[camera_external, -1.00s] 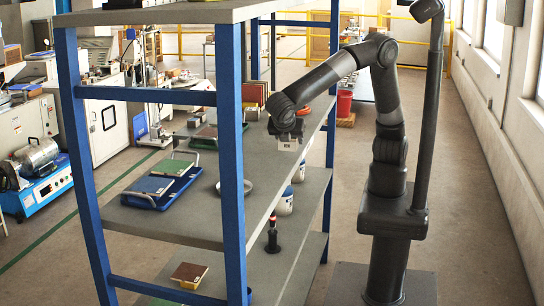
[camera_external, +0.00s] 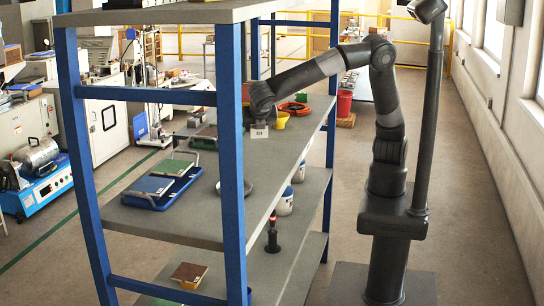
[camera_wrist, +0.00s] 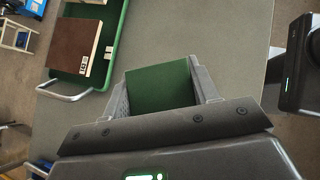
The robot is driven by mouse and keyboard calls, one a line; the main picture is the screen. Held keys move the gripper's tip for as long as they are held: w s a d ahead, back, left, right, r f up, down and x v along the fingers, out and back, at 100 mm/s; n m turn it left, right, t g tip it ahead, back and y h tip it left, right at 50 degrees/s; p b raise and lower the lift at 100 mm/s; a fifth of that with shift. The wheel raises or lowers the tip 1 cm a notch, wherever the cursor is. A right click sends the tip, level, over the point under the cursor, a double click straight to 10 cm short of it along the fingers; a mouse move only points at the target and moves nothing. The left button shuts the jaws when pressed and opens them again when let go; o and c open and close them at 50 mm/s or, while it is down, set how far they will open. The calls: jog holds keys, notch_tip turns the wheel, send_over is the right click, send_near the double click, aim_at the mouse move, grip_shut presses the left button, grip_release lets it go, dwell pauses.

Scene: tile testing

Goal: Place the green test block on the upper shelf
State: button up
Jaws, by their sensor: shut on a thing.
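My gripper (camera_external: 259,124) is shut on the green test block (camera_wrist: 160,87), whose green face shows between the two fingers in the wrist view. In the external view a pale, marked side of the block (camera_external: 259,132) shows just below the gripper. The blue-framed shelf unit has a top board (camera_external: 170,13), a middle board (camera_external: 260,185) and a lower board (camera_external: 275,260). The block is over the far part of the middle board, below the top board. I cannot tell whether it touches the board.
A green tray (camera_wrist: 112,45) with a brown block (camera_wrist: 76,45) lies left of my gripper in the wrist view. A blue tray (camera_external: 145,201), a yellow cup (camera_external: 281,121) and a red ring (camera_external: 294,108) share the middle board. A blue post (camera_external: 231,160) stands in front.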

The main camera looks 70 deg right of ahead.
aim_at(255, 134)
jog(key=a+f, duration=0.1)
jog(key=a, duration=0.1)
jog(key=a+f, duration=0.1)
jog(key=shift+w+a+f, duration=0.1)
jog(key=shift+a, duration=0.3)
jog(key=shift+f, duration=2)
jog(key=shift+f, duration=0.1)
jog(key=o, duration=1.2)
jog(key=shift+o, duration=0.2)
